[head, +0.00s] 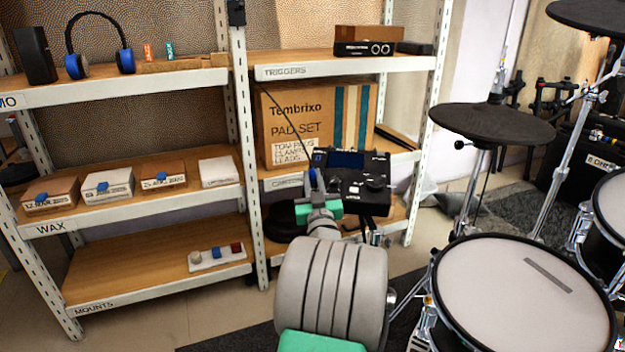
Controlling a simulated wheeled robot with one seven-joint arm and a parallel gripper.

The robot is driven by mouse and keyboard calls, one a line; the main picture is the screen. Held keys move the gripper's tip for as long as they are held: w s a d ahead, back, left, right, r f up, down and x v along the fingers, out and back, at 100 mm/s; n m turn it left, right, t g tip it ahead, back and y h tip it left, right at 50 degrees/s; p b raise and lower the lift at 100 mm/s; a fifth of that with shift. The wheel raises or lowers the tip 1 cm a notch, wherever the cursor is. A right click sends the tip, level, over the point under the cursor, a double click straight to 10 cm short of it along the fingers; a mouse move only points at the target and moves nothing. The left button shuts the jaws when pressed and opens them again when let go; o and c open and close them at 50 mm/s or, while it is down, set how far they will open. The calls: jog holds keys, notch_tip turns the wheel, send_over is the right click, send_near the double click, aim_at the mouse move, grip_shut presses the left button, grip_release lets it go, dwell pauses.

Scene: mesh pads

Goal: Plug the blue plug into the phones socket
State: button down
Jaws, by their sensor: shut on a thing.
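The black drum module (372,181) with a screen and a knob stands right of centre, in front of the shelf rack. A small blue plug (318,158) shows at the module's left edge, with a thin dark cable rising from it to the upper left. My gripper (316,179) is shut on the blue plug, close beside the module's left side. From this view I cannot tell whether the plug touches the module or sits in a hole. The phones socket cannot be made out; my gripper and the module's side hide that area.
The shelf rack (157,212) holds a large cardboard box (312,110) behind the module, several small boxes, and headphones (99,42) at upper left. A drum (525,290) and a cymbal pad (495,122) stand to the right. My arm covers the lower middle.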

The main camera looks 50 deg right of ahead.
jog(key=shift+f, duration=0.25)
jog(key=c, duration=1.3)
grip_release()
jog(key=shift+r, duration=0.1)
jog(key=shift+o, duration=0.2)
jog(key=b+v, duration=0.1)
jog(key=v, duration=0.6)
jog(key=shift+s+a, duration=0.25)
jog(key=shift+s, duration=0.05)
